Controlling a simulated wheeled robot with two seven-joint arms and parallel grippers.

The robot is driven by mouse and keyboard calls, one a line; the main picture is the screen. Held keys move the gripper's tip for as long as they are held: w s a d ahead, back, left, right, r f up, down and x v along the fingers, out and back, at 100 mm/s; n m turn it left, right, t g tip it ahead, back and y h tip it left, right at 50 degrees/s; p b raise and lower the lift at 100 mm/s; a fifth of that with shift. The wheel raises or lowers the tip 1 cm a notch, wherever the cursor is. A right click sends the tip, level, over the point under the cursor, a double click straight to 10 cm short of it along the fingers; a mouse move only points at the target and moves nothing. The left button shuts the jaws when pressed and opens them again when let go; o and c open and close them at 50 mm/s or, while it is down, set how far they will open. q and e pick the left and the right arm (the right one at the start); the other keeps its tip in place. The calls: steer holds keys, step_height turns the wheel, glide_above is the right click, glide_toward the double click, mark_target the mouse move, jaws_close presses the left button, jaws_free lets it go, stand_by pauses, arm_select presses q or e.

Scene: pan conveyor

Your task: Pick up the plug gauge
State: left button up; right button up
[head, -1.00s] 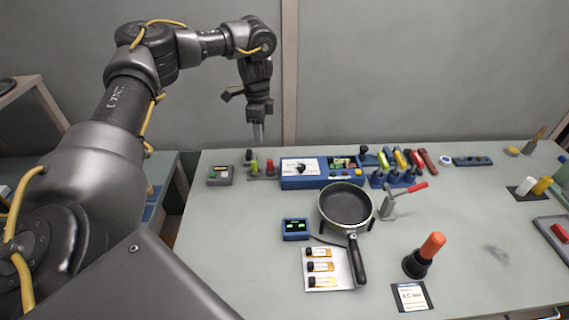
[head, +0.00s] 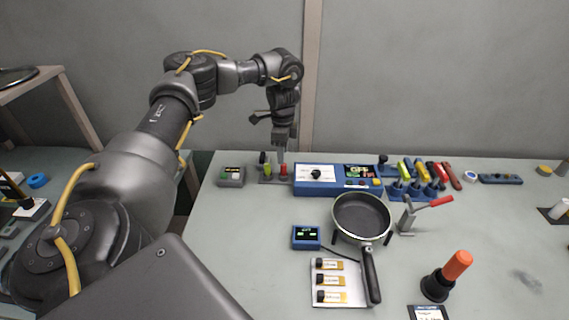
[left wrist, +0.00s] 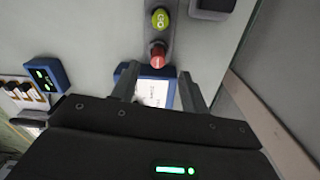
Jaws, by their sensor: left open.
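The plug gauge seems to be the pair of upright coloured pieces on a small grey holder (head: 268,180) at the back left of the table. The green piece (head: 267,171) is marked GO on top in the left wrist view (left wrist: 160,19). The red piece (head: 283,170) stands beside it and also shows in the left wrist view (left wrist: 157,56). My left gripper (head: 282,153) points down, open and empty, just above the red piece. In the left wrist view, the red top lies just ahead of the gap between the two fingers (left wrist: 160,88). My right gripper is not in view.
A blue console (head: 318,188) stands right of the holder, and a grey button box (head: 231,178) left of it. The wall rises close behind.

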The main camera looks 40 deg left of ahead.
mark_target(284, 172)
arm_select(q)
steer(key=shift+s+d+f, duration=0.1)
steer(key=shift+s+f, duration=0.05)
steer(key=shift+f, duration=0.2)
step_height(284, 172, down, 4)
steer(key=shift+f, duration=0.15)
steer(key=shift+d, duration=0.1)
steer(key=c, duration=1)
